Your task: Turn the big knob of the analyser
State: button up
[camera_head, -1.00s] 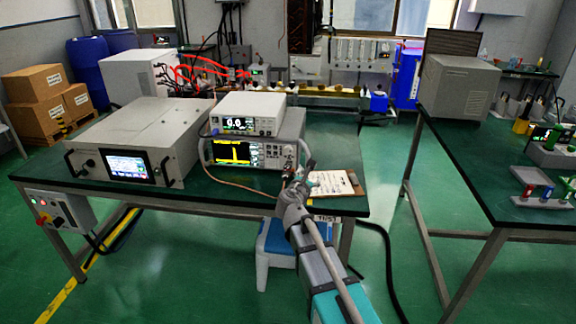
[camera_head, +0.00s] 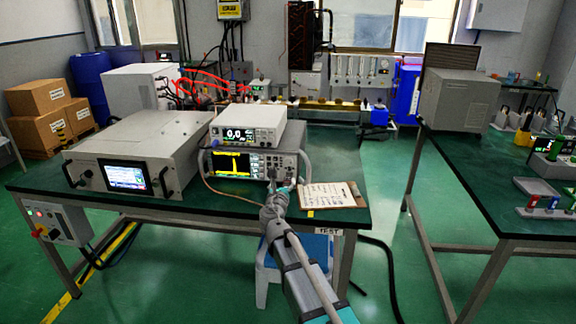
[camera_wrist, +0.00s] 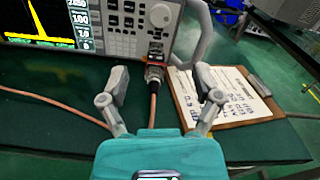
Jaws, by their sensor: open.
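The analyser (camera_head: 233,164) stands on the green-topped table with a yellow trace on its dark screen. In the wrist view, the analyser's front panel (camera_wrist: 128,45) fills the upper left, and its big round knob (camera_wrist: 161,14) is near the top, left of the grey handle. A cable plug sits in the socket below the knob. My gripper (camera_wrist: 166,90) is open, its two fingers apart and empty, in front of the panel and below the knob. In the head view, my gripper (camera_head: 284,185) is at the analyser's lower right and hides part of its front.
A white meter (camera_head: 246,125) rests on the analyser. A clipboard (camera_head: 333,195) lies to its right. A copper-coloured cable (camera_wrist: 62,104) runs from the plug across the table. A grey unit with a screen (camera_head: 135,160) stands to the left.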

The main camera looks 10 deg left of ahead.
aim_at(288, 163)
jog(key=w, duration=1.3)
jog(key=shift+d, duration=0.25)
grip_shut()
jog(key=shift+m, duration=0.5)
jog(key=m, duration=0.2)
jog(key=shift+m, duration=0.3)
jog(key=m, duration=0.4)
dwell(0.3)
